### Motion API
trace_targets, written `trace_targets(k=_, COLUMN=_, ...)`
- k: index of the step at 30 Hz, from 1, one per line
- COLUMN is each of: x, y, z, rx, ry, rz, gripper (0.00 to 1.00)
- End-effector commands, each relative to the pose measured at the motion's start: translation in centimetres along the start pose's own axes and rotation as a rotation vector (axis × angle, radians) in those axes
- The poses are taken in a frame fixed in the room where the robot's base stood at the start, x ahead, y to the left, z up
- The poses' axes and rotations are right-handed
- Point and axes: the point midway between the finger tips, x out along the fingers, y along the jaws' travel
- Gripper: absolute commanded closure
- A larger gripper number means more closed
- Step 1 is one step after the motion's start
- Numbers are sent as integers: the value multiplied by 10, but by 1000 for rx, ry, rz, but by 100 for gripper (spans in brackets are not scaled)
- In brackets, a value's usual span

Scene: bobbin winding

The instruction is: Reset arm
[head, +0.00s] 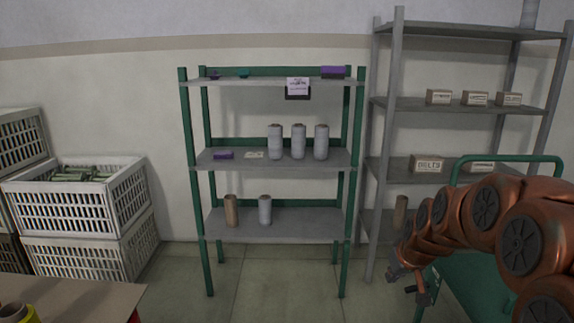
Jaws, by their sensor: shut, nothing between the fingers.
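My copper-coloured arm comes in from the right side of the head view. My gripper (421,288) hangs at its end, low and right of the green-framed shelf (272,230). The gripper is small here, and its fingers look shut with nothing held. It is apart from the shelf and its goods. The arm hides part of a green-railed cart (478,290) and of the grey rack behind it.
The shelf holds grey bobbins (298,142) in the middle, and a brown bobbin (231,210) and a grey one (265,210) below. The grey rack (445,104) carries small boxes. White crates (85,215) stand left. A table corner (85,297) shows lower left. Floor before the shelf is clear.

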Motion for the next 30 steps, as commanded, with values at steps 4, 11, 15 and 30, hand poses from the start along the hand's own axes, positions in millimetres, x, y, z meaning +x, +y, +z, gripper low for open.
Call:
trace_targets(k=4, x=-71, y=-35, z=20, rx=3, ry=-93, rz=-34, gripper=100)
trace_targets(k=11, x=-160, y=-75, z=68, rx=18, ry=-240, rz=-59, gripper=100)
trace_targets(k=15, x=-214, y=-93, z=101, rx=33, ry=-333, rz=-62, gripper=100)
trace_targets(k=30, x=-372, y=-121, z=213, rx=102, ry=-623, rz=-9, gripper=100)
